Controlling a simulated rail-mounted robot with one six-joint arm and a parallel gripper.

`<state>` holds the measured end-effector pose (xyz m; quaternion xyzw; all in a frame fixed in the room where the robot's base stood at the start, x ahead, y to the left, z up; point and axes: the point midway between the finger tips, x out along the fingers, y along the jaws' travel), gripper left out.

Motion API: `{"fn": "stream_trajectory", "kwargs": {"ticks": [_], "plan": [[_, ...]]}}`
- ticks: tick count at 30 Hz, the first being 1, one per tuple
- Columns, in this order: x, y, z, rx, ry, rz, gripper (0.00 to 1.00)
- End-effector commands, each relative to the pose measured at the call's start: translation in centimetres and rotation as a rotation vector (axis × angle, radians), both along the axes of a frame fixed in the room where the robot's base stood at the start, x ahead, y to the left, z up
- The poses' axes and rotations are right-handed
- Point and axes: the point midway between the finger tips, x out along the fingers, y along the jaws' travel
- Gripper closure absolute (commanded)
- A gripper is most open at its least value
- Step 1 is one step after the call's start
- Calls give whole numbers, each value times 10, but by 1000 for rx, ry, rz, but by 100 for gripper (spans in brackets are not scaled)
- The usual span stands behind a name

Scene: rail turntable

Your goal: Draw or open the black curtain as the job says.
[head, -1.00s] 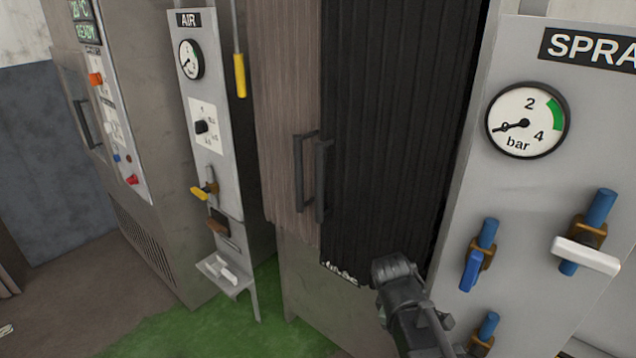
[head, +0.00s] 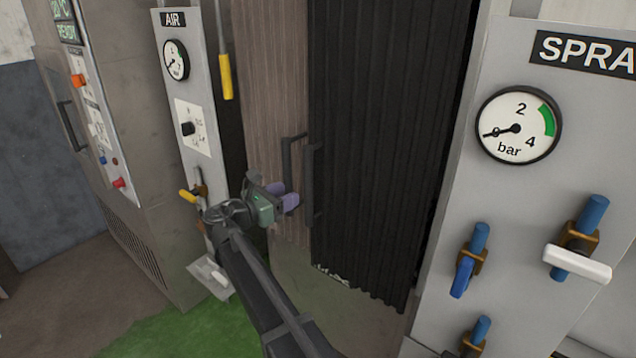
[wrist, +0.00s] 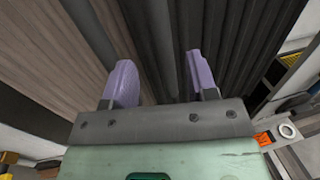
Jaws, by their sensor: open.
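The black curtain (head: 385,140) hangs in pleats over the right part of the cabinet front, reaching to the spray panel. A dark upright handle (head: 310,190) is at its left edge. The brown curtain (head: 270,90) hangs left of it, with a similar dark handle (head: 287,160) at its right edge. My gripper (head: 284,195) is open, its purple fingers pointing right at the handles. In the wrist view the fingers (wrist: 160,76) stand apart before the dark pleats, with brown slats to the left.
The air panel (head: 185,100) with gauge and yellow lever stands left of my gripper. A yellow pull handle (head: 225,77) hangs beside it. The spray panel (head: 450,200) with blue and white valve levers stands right. Green floor (head: 170,335) lies below.

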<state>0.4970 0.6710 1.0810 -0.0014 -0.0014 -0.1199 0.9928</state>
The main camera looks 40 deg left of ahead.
Motion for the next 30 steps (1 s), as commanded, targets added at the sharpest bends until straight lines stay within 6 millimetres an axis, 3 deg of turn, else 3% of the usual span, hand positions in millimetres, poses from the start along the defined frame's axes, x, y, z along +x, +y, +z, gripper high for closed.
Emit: {"fn": "stream_trajectory", "kwargs": {"ticks": [10, 15, 21, 23, 30], "plan": [[76, -19, 0, 2, 1, -4, 47], [91, -23, 0, 2, 1, -3, 47], [92, -24, 0, 2, 1, -3, 47], [92, -24, 0, 2, 1, -3, 53], [91, -24, 0, 4, 2, -3, 90]]}}
